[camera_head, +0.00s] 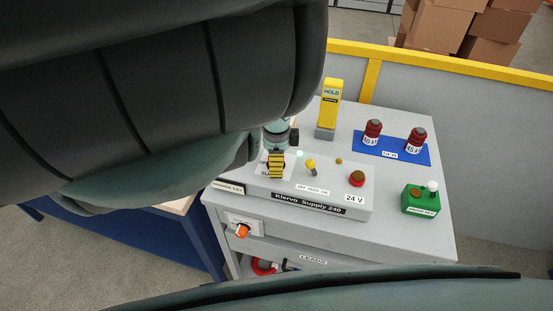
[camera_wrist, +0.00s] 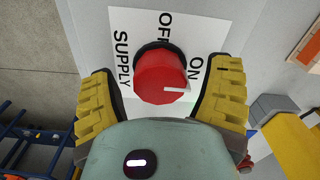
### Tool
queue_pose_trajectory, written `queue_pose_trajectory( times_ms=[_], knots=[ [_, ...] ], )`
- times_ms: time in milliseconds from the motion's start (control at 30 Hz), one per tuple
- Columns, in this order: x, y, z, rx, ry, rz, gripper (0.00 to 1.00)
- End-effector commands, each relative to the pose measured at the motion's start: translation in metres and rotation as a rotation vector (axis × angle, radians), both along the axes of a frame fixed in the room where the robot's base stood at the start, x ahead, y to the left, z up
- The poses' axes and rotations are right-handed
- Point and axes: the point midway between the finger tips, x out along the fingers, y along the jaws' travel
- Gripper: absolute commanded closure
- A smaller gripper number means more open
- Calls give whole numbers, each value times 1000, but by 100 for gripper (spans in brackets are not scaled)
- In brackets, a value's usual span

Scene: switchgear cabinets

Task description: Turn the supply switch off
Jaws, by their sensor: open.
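The supply switch is a round red knob (camera_wrist: 160,78) on a white plate (camera_wrist: 125,22) printed SUPPLY, OFF and ON. Its white mark points right, toward the ON side rather than OFF. My gripper (camera_wrist: 164,80) is open, with one yellow finger on each side of the knob and a visible gap to each. In the head view my gripper (camera_head: 277,166) is over the left end of the grey supply unit (camera_head: 340,203) and hides the knob; part of its label (camera_head: 262,170) shows.
On the supply unit are a yellow toggle (camera_head: 311,167) and a red button (camera_head: 357,178). A yellow HOLD post (camera_head: 330,108) stands close behind. A blue mat (camera_head: 391,150) with two dark red parts and a green box (camera_head: 421,202) are right. An orange knob (camera_head: 242,231) is on the cart front.

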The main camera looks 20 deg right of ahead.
Motion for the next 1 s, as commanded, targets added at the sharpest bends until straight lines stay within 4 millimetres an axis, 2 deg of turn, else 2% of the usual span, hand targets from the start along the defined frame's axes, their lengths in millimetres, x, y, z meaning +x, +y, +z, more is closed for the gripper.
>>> queue_pose_trajectory(
  times_ms=[200, 867, 1000],
  knots=[
    [0, 0, 0, 0, 0, -1, 20],
    [0, 0, 0, 0, 0, 0, 88],
    [0, 0, 0, 0, 0, 2, 90]
  ],
)
